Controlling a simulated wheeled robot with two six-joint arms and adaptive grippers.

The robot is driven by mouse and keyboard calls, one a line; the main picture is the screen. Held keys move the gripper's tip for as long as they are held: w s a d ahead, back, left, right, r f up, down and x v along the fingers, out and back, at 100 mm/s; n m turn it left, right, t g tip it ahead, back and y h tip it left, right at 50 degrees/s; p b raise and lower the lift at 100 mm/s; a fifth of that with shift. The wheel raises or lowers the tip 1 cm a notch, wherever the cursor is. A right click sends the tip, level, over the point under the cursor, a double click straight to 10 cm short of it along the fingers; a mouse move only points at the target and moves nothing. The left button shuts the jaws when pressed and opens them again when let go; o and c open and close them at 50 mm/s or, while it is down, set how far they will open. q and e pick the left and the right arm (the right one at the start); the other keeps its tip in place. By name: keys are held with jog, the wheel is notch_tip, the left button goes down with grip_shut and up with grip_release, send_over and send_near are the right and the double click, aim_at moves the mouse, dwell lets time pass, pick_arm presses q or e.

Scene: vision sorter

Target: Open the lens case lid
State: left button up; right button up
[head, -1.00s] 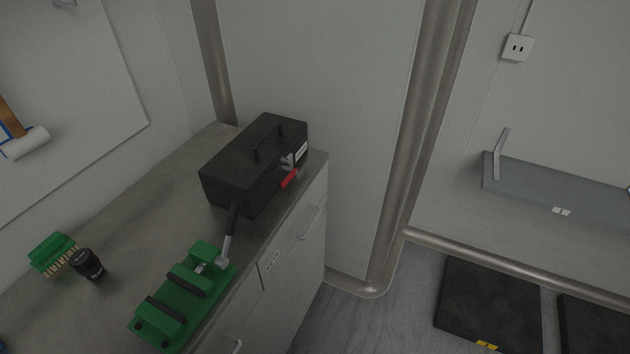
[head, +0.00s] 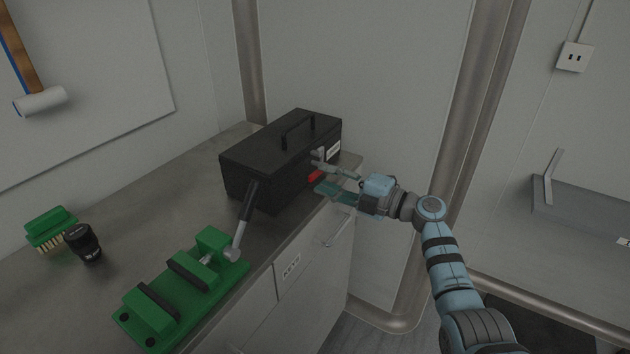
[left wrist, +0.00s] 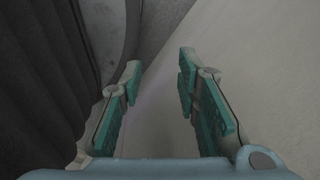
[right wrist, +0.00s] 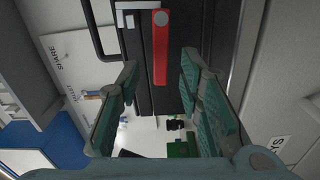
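The black lens case (head: 272,160) stands on the counter with its lid shut and its top handle (head: 297,130) upright. A red latch (head: 315,176) sits on its front right side; the latch also shows in the right wrist view (right wrist: 160,48). My right gripper (head: 333,178) is open and empty, just in front of the latch. In the right wrist view the latch lies ahead between the open fingers (right wrist: 160,78); I cannot tell whether they touch it. My left gripper (left wrist: 159,75) is open and empty, and is outside the head view.
A green vise (head: 185,290) with a raised dark-handled lever stands on the counter in front of the case. A green brush (head: 50,226) and a small black cylinder (head: 84,245) are at the left. Bare counter (head: 150,215) lies between.

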aim_at(317, 176)
jog(key=b+x, duration=0.1)
jog(key=x, duration=0.3)
jog(key=shift+f, duration=0.1)
grip_shut()
